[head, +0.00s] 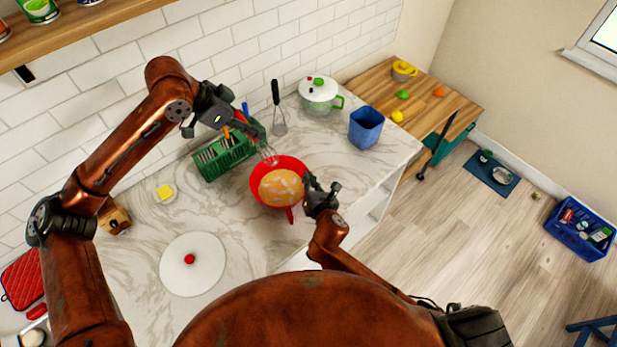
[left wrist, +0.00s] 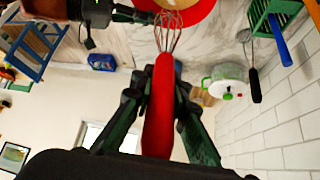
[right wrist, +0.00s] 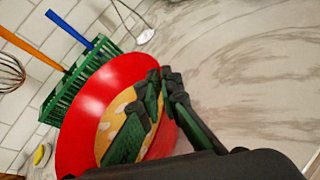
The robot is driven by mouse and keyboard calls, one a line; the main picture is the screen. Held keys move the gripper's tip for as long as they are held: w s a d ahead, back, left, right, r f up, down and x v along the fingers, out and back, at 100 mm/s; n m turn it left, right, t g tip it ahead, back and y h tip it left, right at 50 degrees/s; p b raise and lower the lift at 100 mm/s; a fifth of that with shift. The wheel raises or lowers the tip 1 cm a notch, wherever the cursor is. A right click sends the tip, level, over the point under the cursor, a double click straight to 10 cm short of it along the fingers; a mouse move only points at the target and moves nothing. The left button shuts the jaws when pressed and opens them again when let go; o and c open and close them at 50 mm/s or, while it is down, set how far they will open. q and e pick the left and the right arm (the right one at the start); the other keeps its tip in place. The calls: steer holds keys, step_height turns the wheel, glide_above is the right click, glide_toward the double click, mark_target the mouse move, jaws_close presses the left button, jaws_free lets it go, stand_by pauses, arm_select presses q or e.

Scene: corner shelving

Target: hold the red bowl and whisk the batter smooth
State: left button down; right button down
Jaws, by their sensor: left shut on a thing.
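The red bowl (head: 254,185) stands on the marble counter with lumpy, pale-patched orange batter (head: 281,188) in it. My left gripper (head: 248,124) is shut on the red handle of a wire whisk (left wrist: 160,115). The whisk's wires (head: 268,154) hang at the bowl's far rim in the head view; whether they touch it I cannot tell. My right gripper (head: 316,192) is at the bowl's right side. In the right wrist view its fingers (right wrist: 163,82) straddle the bowl's rim (right wrist: 85,105), tips close together; whether they are clamped on it I cannot tell.
A green rack (head: 222,157) with utensils stands just behind-left of the bowl. A second whisk-like tool (head: 278,112) leans on the tiled wall. A white-green pot (head: 319,95) and blue container (head: 366,127) stand right. A white lid (head: 193,265) lies front left.

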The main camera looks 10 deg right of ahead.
mark_target(261, 142)
arm_select(q)
steer(key=shift+g+y, duration=0.4)
steer(key=shift+y, duration=0.2)
steer(key=d+f, duration=0.1)
steer(key=w+d+f, duration=0.1)
steer(key=d+f, duration=0.1)
steer(key=shift+w, duration=0.25)
steer(key=shift+a+f, duration=0.6)
steer(key=shift+f, duration=0.05)
steer(key=shift+a+f, duration=0.25)
steer(key=shift+f, duration=0.45)
steer(key=shift+a+f, duration=0.2)
steer(key=shift+f, duration=0.45)
steer(key=shift+d+f, duration=0.3)
steer(key=shift+f, duration=1.25)
steer(key=shift+d+f, duration=0.35)
steer(key=shift+f, duration=1.2)
steer(key=shift+d+f, duration=0.3)
steer(key=shift+f, duration=1.25)
steer(key=shift+a, duration=0.1)
